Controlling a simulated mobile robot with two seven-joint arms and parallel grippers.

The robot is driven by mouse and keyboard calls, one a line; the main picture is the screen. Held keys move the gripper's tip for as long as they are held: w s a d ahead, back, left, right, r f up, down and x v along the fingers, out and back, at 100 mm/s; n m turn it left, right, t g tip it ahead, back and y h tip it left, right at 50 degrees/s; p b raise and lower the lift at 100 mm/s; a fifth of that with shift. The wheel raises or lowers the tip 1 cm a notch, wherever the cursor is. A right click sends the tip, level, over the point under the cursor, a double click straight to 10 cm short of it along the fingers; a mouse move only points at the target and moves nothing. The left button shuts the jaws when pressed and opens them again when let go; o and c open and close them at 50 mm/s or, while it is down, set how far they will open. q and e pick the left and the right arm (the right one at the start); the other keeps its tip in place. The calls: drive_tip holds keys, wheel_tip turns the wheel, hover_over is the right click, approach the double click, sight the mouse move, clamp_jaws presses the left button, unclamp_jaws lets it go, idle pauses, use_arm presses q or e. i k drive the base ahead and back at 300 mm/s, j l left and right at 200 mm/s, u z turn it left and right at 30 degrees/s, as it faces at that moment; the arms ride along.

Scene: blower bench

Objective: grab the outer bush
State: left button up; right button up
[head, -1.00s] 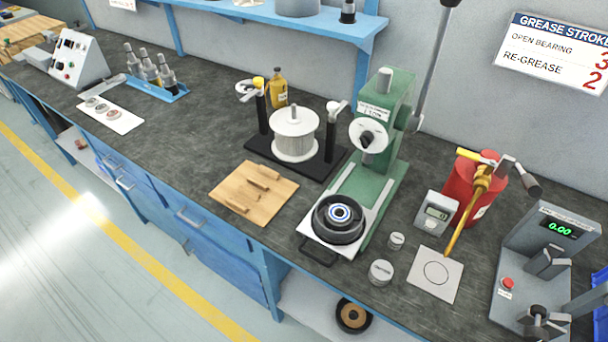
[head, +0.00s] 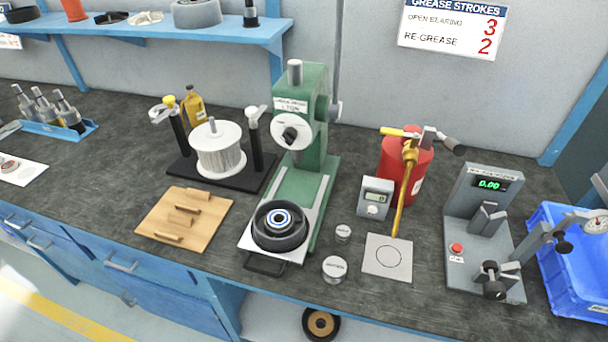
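Two short silver cylinders stand on the bench just right of the green press: a larger one (head: 335,269) near the front edge and a smaller one (head: 343,233) behind it. Both have marked tops, too small to read, so I cannot tell which is the outer bush. A black round housing with a blue and white ringed bearing (head: 279,222) sits on the press's sliding plate (head: 252,238). Neither of my grippers is in view.
The green arbor press (head: 303,130) stands behind the cylinders. To their right are a white plate with a circle (head: 388,257), a small meter (head: 375,198), a red grease drum (head: 402,160) and a grey test stand (head: 480,225). A wooden board (head: 184,218) lies left.

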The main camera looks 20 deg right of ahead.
sight(334, 268)
drive_tip(key=z, duration=0.85)
drive_tip(key=k+j+z, duration=0.15)
drive_tip(key=z, duration=0.25)
drive_tip(key=j, duration=0.1)
